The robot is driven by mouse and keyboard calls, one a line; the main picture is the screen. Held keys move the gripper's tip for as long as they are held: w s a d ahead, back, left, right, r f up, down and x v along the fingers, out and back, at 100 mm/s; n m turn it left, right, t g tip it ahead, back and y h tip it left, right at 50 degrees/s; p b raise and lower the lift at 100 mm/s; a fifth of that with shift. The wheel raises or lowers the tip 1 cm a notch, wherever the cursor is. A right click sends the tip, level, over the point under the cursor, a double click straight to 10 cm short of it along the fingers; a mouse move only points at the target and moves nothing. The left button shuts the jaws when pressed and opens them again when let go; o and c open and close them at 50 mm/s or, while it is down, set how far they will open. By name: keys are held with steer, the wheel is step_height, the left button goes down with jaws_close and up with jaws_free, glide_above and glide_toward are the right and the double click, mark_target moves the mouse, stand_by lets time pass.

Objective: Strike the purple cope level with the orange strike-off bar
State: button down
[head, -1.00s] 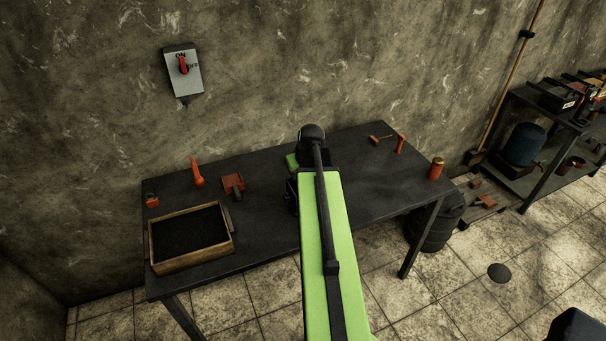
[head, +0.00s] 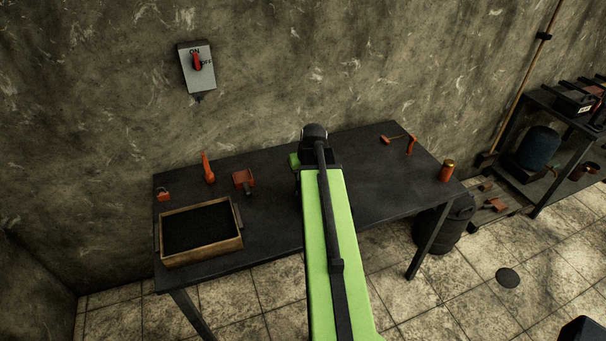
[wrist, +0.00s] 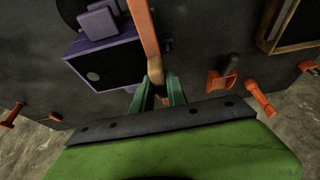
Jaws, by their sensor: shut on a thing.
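The purple cope (wrist: 92,43) lies on the dark table at upper left in the wrist view, with a dark top and purple blocks on it. The orange strike-off bar (wrist: 142,28) runs up from between my green fingers, past the cope's right side. My gripper (wrist: 158,98) is shut on the bar. I cannot tell whether the bar touches the cope. In the head view my arm hides both the cope and the bar.
A wooden frame of black sand (head: 200,231) sits on the table's left. Behind it are an orange tool (head: 208,167) and an orange scoop-like piece (head: 243,179). An orange can (head: 447,171) stands at the right end. The table between my arm and the can is mostly clear.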

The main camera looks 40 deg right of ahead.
step_height(320, 180, up, 6)
steer(key=p, duration=0.5)
steer(key=shift+f, duration=0.3)
